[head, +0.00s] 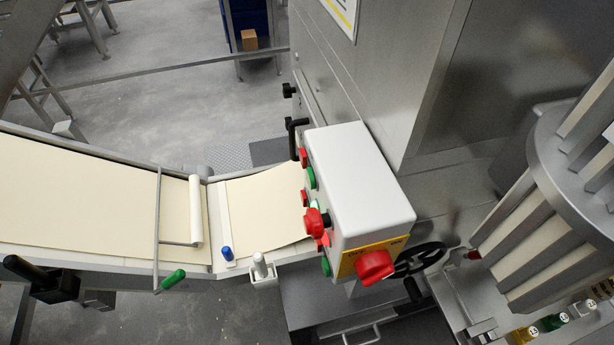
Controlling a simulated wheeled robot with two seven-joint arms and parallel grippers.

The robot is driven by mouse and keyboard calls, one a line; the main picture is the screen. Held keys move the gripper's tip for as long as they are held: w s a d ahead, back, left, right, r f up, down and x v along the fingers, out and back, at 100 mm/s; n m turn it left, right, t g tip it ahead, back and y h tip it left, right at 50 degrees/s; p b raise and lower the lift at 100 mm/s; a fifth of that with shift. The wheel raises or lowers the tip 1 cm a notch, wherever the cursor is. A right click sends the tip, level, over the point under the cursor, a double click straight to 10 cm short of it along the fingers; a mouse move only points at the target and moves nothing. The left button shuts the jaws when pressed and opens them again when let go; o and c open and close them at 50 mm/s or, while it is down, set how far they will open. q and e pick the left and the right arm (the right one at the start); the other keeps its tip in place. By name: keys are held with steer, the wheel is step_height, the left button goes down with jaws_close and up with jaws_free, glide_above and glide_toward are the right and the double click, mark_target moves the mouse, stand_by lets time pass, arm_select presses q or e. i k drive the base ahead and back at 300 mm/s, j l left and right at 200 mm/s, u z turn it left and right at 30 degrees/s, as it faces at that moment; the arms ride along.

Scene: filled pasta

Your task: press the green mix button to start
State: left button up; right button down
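A white control box (358,180) stands at the machine, with a column of red and green buttons on its left face. One green button (311,178) is near the top of that face and another green button (326,265) is near the bottom. A bright green patch shows between them, partly hidden by a red knob (316,222). I cannot read labels, so I cannot tell which green one is the mix button. A red rotary switch (374,267) sits on a yellow plate on the box's front. Neither of my grippers is in view.
A conveyor with a pale dough sheet (90,205) runs from the left up to the box, with a white roller (196,210) across it. A black handwheel (420,260) and a large ribbed metal part (550,230) stand to the right. Grey floor is open behind the conveyor.

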mark_target(310, 178)
steer(key=k+j+z, duration=0.15)
steer(key=j, duration=0.3)
steer(key=j+z, duration=0.15)
steer(key=j, duration=0.3)
steer(key=k+j+z, duration=0.15)
steer(key=j, duration=0.3)
steer(key=k+j+z, duration=0.15)
steer(key=j, duration=0.25)
steer(key=k+j+z, duration=0.15)
steer(key=j, duration=0.25)
steer(key=k, duration=0.1)
